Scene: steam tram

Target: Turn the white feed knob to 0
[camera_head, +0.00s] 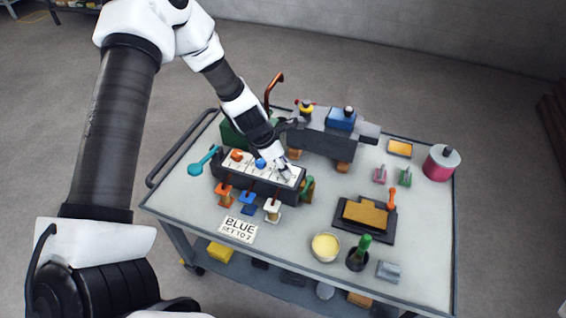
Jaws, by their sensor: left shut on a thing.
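The control box (240,182) on the cart has a white top panel with an orange knob (236,155), a blue knob (261,163) and a white feed knob (286,174) at its right end. My left gripper (284,168) reaches down from the upper left and is shut on the white knob, covering most of it. The knob's pointer and the scale numbers are too small or hidden to read. My right gripper is not in view.
A card (238,229) reading "BLUE SET TO 7" lies in front of orange, blue and white levers (272,209). A grey machine (320,141) stands behind the box. A tray (378,233), a yellow-filled bowl (325,246) and a pink-and-grey can (441,162) stand right.

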